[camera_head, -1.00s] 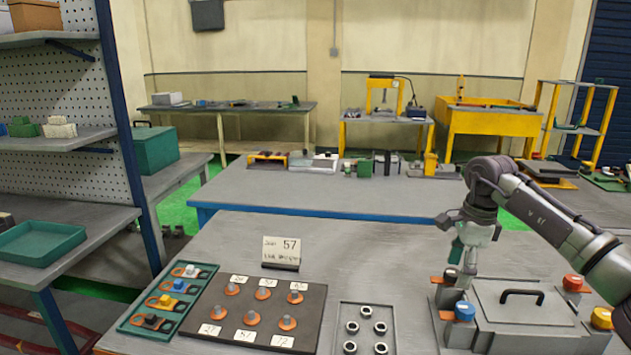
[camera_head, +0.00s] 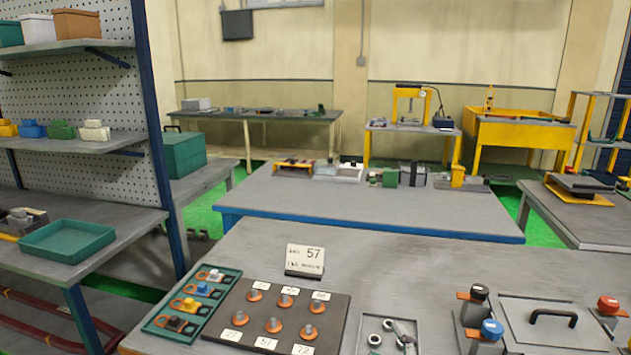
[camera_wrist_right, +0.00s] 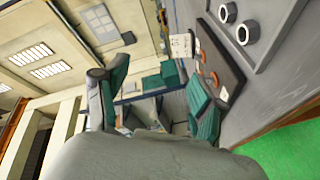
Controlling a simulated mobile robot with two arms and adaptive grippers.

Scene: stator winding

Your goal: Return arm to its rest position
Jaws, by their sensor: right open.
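My right gripper (camera_wrist_right: 152,88) is open and empty in the right wrist view, with a clear gap between its two dark teal fingers. In the head view the right arm no longer shows at the right. A small grey-green piece over the ring tray at the bottom edge looks like a fingertip, but I cannot be sure. The fixture with the black handle (camera_head: 553,318) sits on the near table, apart from any gripper. My left gripper is in neither view.
A shelf rack (camera_head: 165,150) stands at the left. The table's middle is clear.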

